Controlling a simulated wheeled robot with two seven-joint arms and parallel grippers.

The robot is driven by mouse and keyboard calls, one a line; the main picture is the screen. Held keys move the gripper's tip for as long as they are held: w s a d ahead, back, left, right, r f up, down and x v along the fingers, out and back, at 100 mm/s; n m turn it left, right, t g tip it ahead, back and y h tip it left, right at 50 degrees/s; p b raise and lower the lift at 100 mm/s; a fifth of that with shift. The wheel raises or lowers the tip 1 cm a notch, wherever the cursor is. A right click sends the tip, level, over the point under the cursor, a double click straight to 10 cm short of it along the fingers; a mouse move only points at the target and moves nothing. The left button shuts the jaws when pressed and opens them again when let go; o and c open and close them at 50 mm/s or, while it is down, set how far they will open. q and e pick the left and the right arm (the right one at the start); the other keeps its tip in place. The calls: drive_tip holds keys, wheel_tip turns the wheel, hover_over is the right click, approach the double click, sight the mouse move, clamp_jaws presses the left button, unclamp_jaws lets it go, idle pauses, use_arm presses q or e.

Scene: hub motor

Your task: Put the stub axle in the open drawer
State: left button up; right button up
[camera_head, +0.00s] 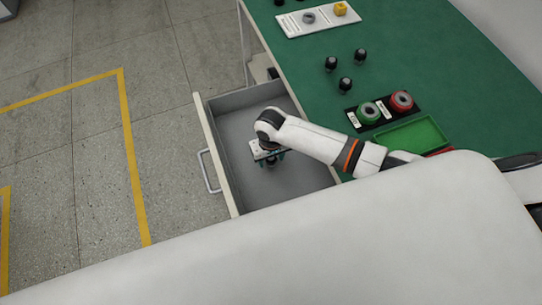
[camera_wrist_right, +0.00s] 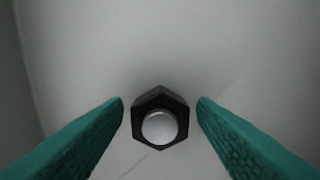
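The open drawer (camera_head: 225,126) is grey inside and juts out from the left side of the green table. My right gripper (camera_head: 268,158) is inside the drawer's outline, pointing down. A black stub axle (camera_head: 271,161) shows just below it. In the right wrist view the stub axle (camera_wrist_right: 159,118) is seen end-on, with a dark hexagonal part and a bright round end. It is between the green fingertips of my right gripper (camera_wrist_right: 160,104), with a gap on each side. The gripper is open. Whether the axle touches the drawer floor is hard to tell. My left gripper is not in view.
Three black-topped parts (camera_head: 345,84) stand on the green table (camera_head: 440,70). A black holder with green and red rings (camera_head: 401,101), a green tray (camera_head: 412,137) and a white plate (camera_head: 318,18) are also there. The drawer floor around the gripper looks clear.

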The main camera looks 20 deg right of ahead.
wheel_tip(320, 180, up, 12)
drive_tip(key=p, duration=0.1)
drive_tip(key=shift+r, duration=0.15)
idle(0.3)
idle(0.4)
